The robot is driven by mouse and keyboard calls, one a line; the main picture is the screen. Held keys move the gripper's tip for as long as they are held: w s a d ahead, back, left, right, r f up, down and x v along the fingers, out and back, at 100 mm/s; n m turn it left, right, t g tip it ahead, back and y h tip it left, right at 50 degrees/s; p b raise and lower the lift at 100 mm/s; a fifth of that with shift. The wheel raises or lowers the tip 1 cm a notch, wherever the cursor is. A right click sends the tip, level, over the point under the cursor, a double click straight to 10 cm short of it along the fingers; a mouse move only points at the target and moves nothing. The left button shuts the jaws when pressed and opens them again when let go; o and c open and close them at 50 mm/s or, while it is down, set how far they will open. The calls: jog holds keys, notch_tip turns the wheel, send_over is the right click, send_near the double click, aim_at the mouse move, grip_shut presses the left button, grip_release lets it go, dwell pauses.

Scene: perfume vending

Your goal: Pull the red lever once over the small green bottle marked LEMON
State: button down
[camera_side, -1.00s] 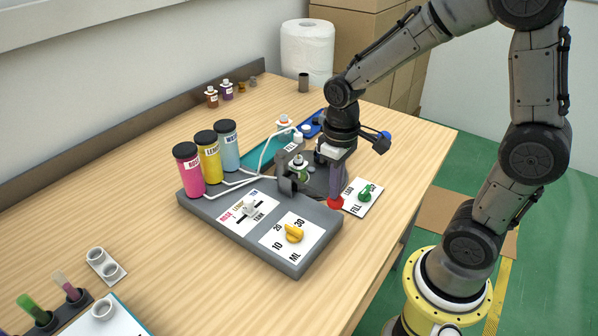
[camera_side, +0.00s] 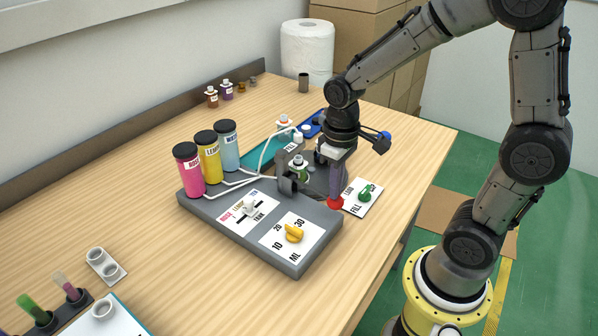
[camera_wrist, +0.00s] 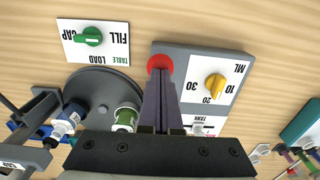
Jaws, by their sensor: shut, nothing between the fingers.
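The red lever's round knob (camera_side: 335,203) is at the right edge of the grey dispenser (camera_side: 262,240). It also shows in the wrist view (camera_wrist: 160,63). My gripper (camera_side: 336,194) points down with its fingers together and nothing between them. In the wrist view my fingertips (camera_wrist: 160,76) are right at the knob and seem to touch it. A small green bottle (camera_side: 299,172) with a pale top stands on the dark round turntable beside the dispenser. In the wrist view the bottle (camera_wrist: 126,117) is left of my fingers. Its label is not readable.
Pink, yellow and blue tanks (camera_side: 209,157) stand on the dispenser's back. A green dial (camera_side: 366,194) sits on a white FILL/CAP/LOAD panel right of the knob. White tubes run to the nozzle.

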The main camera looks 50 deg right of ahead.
notch_tip(320, 180, up, 8)
jog(key=shift+f, duration=0.15)
dwell(0.7)
dwell(0.9)
jog(key=s+a+r+t, duration=0.1)
jog(key=s+r+t, duration=0.1)
jog(key=s, duration=0.3)
jog(key=s+a+r+t, duration=0.1)
jog(key=s+r+t, duration=0.1)
jog(key=s, duration=0.4)
jog(key=shift+s+r+t, duration=0.15)
jog(key=shift+r+t, duration=0.2)
jog(key=shift+t, duration=0.45)
